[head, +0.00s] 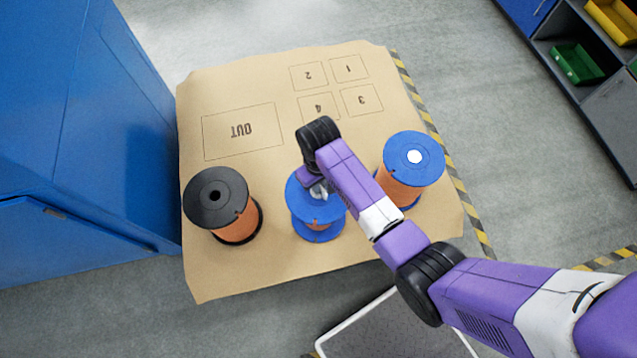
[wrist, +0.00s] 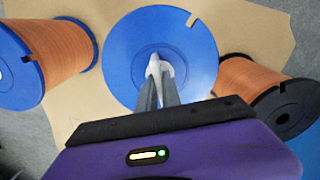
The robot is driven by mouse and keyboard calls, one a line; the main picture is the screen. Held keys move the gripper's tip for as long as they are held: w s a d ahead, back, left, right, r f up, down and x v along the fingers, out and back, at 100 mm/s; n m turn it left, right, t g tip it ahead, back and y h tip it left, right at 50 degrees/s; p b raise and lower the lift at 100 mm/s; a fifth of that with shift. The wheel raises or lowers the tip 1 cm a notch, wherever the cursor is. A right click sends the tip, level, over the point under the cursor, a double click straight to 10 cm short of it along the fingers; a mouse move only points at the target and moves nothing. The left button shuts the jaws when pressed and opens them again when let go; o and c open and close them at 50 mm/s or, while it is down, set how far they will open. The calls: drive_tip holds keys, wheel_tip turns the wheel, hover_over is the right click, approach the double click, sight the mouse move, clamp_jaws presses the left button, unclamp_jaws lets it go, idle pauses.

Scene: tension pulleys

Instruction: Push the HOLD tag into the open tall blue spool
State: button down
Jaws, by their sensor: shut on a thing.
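My gripper (head: 320,189) points down over the middle blue spool (head: 301,208). In the wrist view its fingers (wrist: 157,80) are shut on a small white piece, which I take for the HOLD tag (wrist: 154,66). No lettering on it can be read. The tag is over the centre of the blue spool's top flange (wrist: 125,45). Fingers and tag hide the spool's hole, so I cannot tell whether the tag is in it or just above. A second blue spool (head: 412,150), at the right in the head view, has a white disc at its centre.
A black-flanged spool (head: 220,188) with copper winding and an open centre hole stands at the left. The brown mat (head: 270,270) has outlined areas marked OUT and several numbers, all empty apart from my arm passing over one. A blue cabinet (head: 80,120) stands left.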

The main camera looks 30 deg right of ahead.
drive_tip(key=c, duration=1.5)
unclamp_jaws()
drive_tip(key=shift+o, duration=0.2)
wheel_tip(320, 180, up, 8)
drive_tip(key=shift+f, duration=0.15)
